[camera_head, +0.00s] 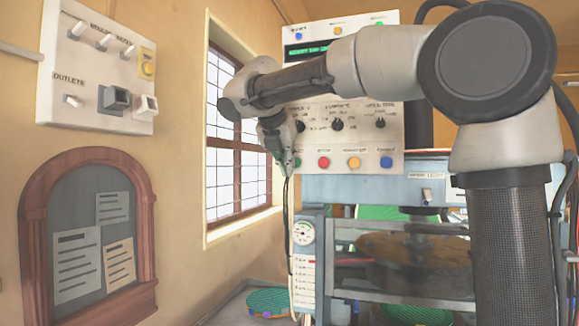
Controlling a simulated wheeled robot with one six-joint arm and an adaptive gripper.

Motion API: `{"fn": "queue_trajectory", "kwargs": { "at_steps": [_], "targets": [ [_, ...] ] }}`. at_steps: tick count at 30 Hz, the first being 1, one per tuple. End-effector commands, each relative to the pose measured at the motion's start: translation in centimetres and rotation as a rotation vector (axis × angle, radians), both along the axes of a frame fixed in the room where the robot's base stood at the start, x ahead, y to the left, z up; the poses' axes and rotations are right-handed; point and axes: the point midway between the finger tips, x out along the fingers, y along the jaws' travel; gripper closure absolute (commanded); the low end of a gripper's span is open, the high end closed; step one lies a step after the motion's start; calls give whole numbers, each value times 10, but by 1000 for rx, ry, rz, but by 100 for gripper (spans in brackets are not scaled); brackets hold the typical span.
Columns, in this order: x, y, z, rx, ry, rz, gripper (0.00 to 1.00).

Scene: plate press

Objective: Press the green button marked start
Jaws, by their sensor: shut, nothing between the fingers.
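The control panel (345,80) of the press is a pale upright board right of the window. Its lower row holds a green button (297,162), a red button (323,162), an orange button (354,162) and a blue button (386,162). The green button is at the left end, mostly hidden behind my gripper. Its label cannot be read. My gripper (288,171) is shut and empty, pointing down at the panel's lower left edge. It overlaps the green button in the picture; I cannot tell whether it touches it.
Dark knobs (337,124) sit above the buttons. The press frame (330,240) stands below, with a gauge (303,232) at its left. A dark cable hangs below my gripper. A switch box (98,65) and a framed notice board (88,235) are on the left wall.

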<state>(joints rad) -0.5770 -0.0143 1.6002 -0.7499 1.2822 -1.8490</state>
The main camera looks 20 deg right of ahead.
Motion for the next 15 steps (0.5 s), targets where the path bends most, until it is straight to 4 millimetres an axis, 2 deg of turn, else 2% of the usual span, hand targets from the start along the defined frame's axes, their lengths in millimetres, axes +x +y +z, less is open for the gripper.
{"fn": "queue_trajectory", "kwargs": {
  "at_steps": [9, 15],
  "targets": [
    [-33, 24, 42, 4, -5, 6, 100],
    [-50, 35, 62, 3, -3, 4, 100]
  ]
}}
